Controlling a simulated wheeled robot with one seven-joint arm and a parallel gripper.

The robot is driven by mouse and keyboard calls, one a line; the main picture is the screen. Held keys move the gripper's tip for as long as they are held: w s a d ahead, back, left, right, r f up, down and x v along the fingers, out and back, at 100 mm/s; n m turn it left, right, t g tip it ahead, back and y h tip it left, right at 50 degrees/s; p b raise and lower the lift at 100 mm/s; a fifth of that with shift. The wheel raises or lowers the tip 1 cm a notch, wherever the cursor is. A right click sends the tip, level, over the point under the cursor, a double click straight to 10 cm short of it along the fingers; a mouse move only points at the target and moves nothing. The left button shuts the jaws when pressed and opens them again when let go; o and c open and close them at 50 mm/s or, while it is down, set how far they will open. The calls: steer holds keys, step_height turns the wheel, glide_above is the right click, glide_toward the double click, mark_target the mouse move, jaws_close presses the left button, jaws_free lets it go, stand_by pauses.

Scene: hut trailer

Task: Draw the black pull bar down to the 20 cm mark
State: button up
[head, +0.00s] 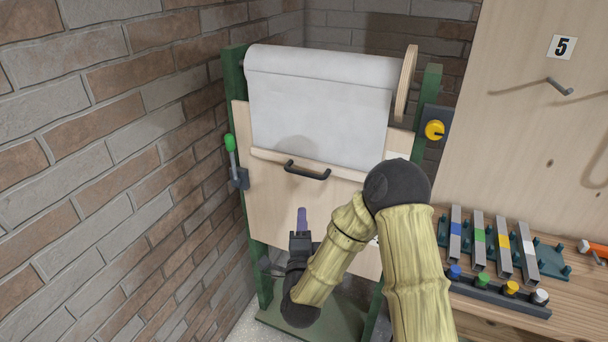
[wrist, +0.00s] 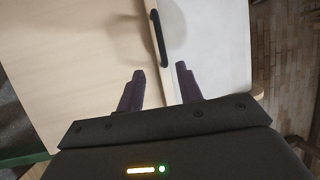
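The black pull bar (head: 307,171) is a curved handle on a wooden batten (head: 262,155) at the lower edge of a white sheet (head: 320,118), which hangs from a roll. My gripper (head: 302,218) is below the bar in the head view, apart from it, in front of the pale wooden board (head: 270,200). In the wrist view the two purple fingers (wrist: 159,82) are spread with nothing between them, and the pull bar (wrist: 160,38) lies ahead of the gap. I cannot read a 20 cm mark; my arm covers part of the board.
A green-handled lever (head: 231,146) is at the frame's left and a yellow knob (head: 434,130) at its right. A bench (head: 480,320) at right holds colour-marked bars (head: 478,243). A brick wall (head: 110,150) stands close on the left.

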mark_target(304, 174)
steer(key=shift+w+r+p, duration=0.1)
steer(key=shift+r+p, duration=0.05)
steer(key=shift+p, duration=0.25)
steer(key=p, duration=0.2)
steer(key=w+p, duration=0.1)
steer(key=p, duration=0.2)
steer(key=shift+w+a+r, duration=0.15)
steer(key=shift+w+r, duration=0.1)
steer(key=shift+w+p, duration=0.1)
steer(key=shift+p, duration=0.3)
steer(key=w+p, duration=0.1)
steer(key=p, duration=0.4)
steer(key=shift+p, duration=0.35)
steer(key=w+p, duration=0.1)
steer(key=w, duration=0.3)
steer(key=w+r+p, duration=0.1)
steer(key=w+p, duration=0.1)
steer(key=w, duration=0.3)
steer(key=w+r+p, duration=0.1)
steer(key=w+p, duration=0.1)
steer(key=w, duration=0.3)
steer(key=shift+w+a+r, duration=0.1)
steer(key=shift+a, duration=0.2)
jaws_close()
